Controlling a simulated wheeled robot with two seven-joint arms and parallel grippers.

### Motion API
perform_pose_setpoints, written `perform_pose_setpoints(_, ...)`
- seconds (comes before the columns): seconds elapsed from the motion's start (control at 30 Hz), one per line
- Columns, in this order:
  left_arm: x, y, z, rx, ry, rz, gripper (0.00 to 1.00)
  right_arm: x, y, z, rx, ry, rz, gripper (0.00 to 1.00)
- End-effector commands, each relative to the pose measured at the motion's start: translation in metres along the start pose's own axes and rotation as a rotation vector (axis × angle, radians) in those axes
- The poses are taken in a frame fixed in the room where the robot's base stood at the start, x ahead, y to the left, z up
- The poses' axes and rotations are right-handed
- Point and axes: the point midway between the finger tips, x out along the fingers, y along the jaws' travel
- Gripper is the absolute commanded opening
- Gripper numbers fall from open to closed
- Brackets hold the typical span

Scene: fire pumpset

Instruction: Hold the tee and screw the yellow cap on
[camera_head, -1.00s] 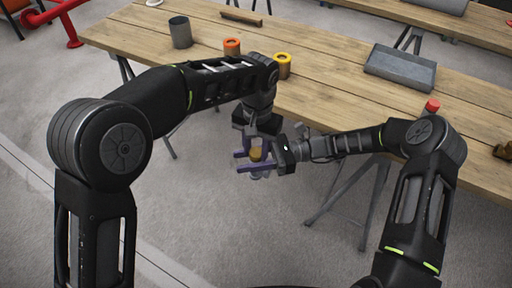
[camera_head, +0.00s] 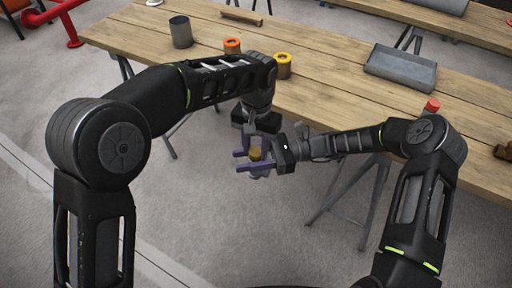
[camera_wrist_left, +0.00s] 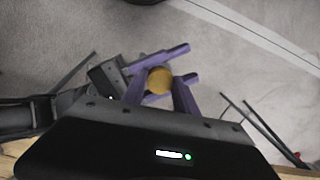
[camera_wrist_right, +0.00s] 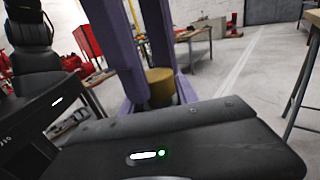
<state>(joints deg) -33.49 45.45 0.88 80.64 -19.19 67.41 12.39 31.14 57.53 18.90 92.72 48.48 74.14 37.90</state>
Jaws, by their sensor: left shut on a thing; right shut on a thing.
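The yellow cap (camera_head: 256,154) is in front of the table, in the air, between my two grippers. My left gripper (camera_head: 260,143) reaches down from above and is shut at the cap, whose round top shows in the left wrist view (camera_wrist_left: 160,80). My right gripper (camera_head: 247,160) comes in level from the right, its purple fingers around the spot just under the cap. It is shut, apparently on the tee, which is almost wholly hidden by cap and fingers. The cap also shows between purple fingers in the right wrist view (camera_wrist_right: 160,84).
The wooden table (camera_head: 335,95) stands behind the grippers. On it are a grey cylinder (camera_head: 180,32), an orange-ringed part (camera_head: 232,47), a yellow-ringed part (camera_head: 283,66), a grey tray (camera_head: 400,68) and a red-topped part (camera_head: 432,107). The floor below the grippers is clear.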

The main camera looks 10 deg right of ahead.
Motion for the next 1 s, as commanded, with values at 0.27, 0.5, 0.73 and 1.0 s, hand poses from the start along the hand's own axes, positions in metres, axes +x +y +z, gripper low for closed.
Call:
perform_pose_setpoints(0.27, 0.0049, -0.0023, 0.0024, 0.001, -0.011, -0.006, 0.00, 0.0014, -0.0006, 0.0069, -0.006, -0.014, 0.005, 0.00)
perform_pose_setpoints(0.5, 0.0046, -0.0020, 0.0025, 0.001, -0.011, -0.005, 0.00, 0.0012, -0.0007, 0.0068, -0.006, -0.014, 0.004, 0.00)
perform_pose_setpoints(0.73, 0.0027, -0.0016, 0.0024, -0.001, -0.010, -0.008, 0.00, 0.0012, -0.0008, 0.0068, -0.006, -0.014, 0.004, 0.00)
perform_pose_setpoints(1.0, -0.0012, -0.0008, 0.0022, -0.005, -0.008, -0.012, 0.00, 0.0007, -0.0008, 0.0058, -0.005, -0.013, 0.003, 0.00)
